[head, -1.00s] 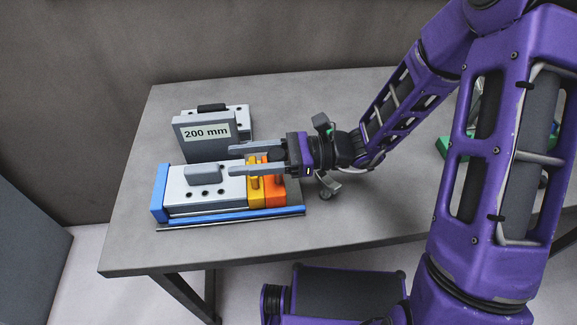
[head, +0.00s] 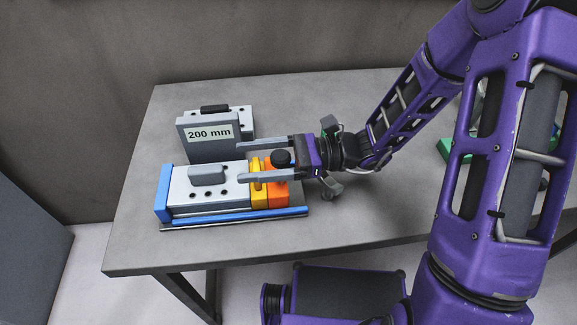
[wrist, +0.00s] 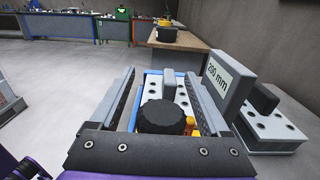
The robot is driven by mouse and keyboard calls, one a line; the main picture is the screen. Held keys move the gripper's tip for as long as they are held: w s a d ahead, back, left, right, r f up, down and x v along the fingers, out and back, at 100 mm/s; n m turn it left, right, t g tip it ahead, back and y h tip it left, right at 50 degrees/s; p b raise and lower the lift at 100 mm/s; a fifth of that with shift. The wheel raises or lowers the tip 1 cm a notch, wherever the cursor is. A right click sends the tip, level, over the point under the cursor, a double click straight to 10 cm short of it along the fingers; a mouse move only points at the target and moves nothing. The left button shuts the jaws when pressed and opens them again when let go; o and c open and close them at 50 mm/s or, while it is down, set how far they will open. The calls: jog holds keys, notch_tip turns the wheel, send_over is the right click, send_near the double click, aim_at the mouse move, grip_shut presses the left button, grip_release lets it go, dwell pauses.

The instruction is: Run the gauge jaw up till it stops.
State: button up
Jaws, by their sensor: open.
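The gauge stands on the grey table, with a blue end plate (head: 162,194) at the left, a grey block (head: 207,187) and a blue rail (head: 240,215) along the front. At its right end are a yellow piece (head: 257,186) and an orange piece (head: 278,192), side by side; I take the orange one as the jaw. A round black knob (head: 281,158) rises there, and the wrist view shows it large (wrist: 161,117). My gripper (head: 239,161) is open, its fingers pointing left on either side of the knob, with gaps visible in the wrist view.
A grey block labelled "200 mm" (head: 209,146) stands behind the gauge, close to my far finger, beside another grey block with a black top piece (head: 214,109). A green object (head: 445,152) sits at the right behind my arm. The table's front middle is clear.

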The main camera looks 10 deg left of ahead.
aim_at(280, 155)
jog(key=shift+p+v, duration=0.5)
jog(key=shift+v, duration=1.95)
